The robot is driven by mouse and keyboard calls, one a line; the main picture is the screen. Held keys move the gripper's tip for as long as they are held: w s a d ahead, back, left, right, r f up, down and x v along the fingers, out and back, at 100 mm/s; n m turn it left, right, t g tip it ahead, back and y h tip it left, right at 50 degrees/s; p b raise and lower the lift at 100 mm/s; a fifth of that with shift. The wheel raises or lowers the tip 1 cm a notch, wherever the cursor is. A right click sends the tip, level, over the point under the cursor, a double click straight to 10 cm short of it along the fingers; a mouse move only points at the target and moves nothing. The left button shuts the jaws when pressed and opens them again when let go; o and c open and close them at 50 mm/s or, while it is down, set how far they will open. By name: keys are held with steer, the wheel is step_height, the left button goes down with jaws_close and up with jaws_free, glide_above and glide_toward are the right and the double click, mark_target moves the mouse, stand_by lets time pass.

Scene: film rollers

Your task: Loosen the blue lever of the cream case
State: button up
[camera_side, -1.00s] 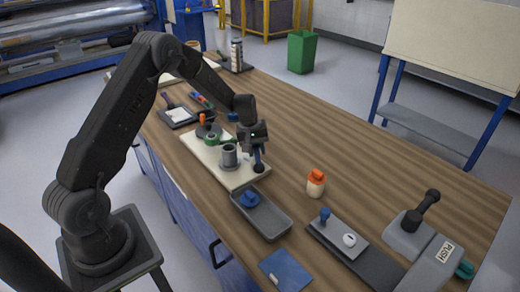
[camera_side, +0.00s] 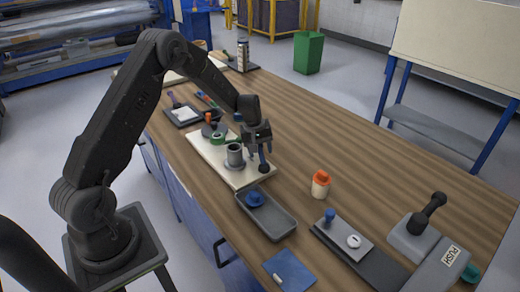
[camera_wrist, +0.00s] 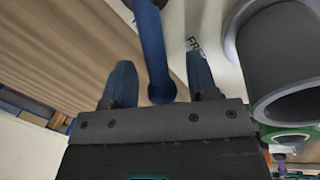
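The cream case (camera_side: 215,164) lies flat on the bench with a grey cup-like cylinder (camera_side: 234,155) on it. The blue lever (camera_side: 263,157) stands on a dark round base at the case's near right corner. My gripper (camera_side: 261,142) is over that corner, at the top of the lever. In the wrist view, the blue lever (camera_wrist: 155,45) and its rounded end lie between the two fingers of my gripper (camera_wrist: 161,80). Gaps show on both sides of the lever, so the fingers are open around it. The grey cylinder (camera_wrist: 285,60) is close to the right finger.
A grey tray (camera_side: 268,214) with a blue piece in it lies just in front of the case. An orange-capped bottle (camera_side: 320,185) stands to the right. A dark plate with a blue knob (camera_side: 329,214) is further right. The bench behind the lever is clear wood.

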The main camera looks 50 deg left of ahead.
step_height(320, 180, up, 14)
steer(key=s+a, duration=0.1)
steer(key=s, duration=0.1)
steer(key=shift+f, duration=0.2)
stand_by(0.3)
steer(key=shift+s, duration=0.15)
steer(key=s+d+r+m+t, duration=0.1)
steer(key=s+d+r+m, duration=0.5)
steer(key=s+d+r, duration=0.55)
steer(key=s+d+r+m+t+y, duration=0.1)
steer(key=s+d+m, duration=0.5)
steer(key=s, duration=0.9)
steer(key=shift+s+d+t, duration=0.25)
steer(key=shift+d+t, duration=0.35)
steer(key=shift+t, duration=0.2)
